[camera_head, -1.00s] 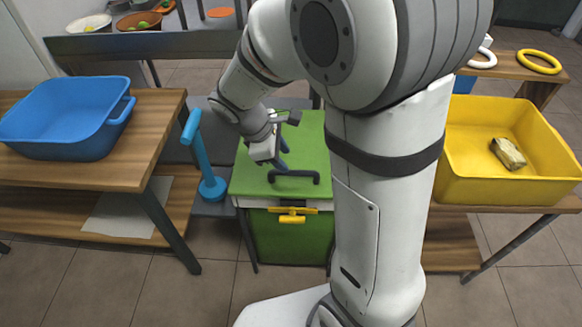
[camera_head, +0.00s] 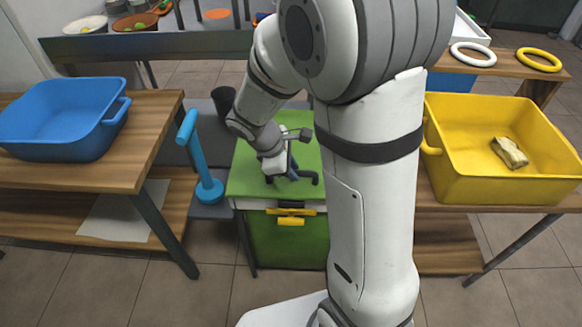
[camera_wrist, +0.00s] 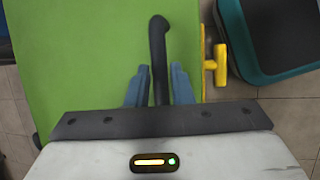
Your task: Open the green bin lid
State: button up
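The green bin (camera_head: 285,242) stands on the floor between the tables, its flat green lid (camera_head: 246,170) shut. The lid also fills the left of the wrist view (camera_wrist: 75,60). A dark bar handle (camera_head: 311,174) lies on the lid near its front edge; it also shows in the wrist view (camera_wrist: 158,45). My gripper (camera_head: 287,174) is at this handle. In the wrist view its blue fingers (camera_wrist: 160,80) are apart, one on each side of the handle, with narrow gaps. A yellow latch (camera_head: 291,215) is on the bin's front. My arm hides the bin's right side.
A light-blue lever-like post (camera_head: 200,160) stands just left of the bin. A wooden table with a blue tub (camera_head: 70,115) is at left. A yellow tub (camera_head: 500,185) with a wrapped block (camera_head: 509,152) stands at right. A grey beam (camera_head: 150,46) runs behind.

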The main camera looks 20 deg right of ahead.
grip_shut()
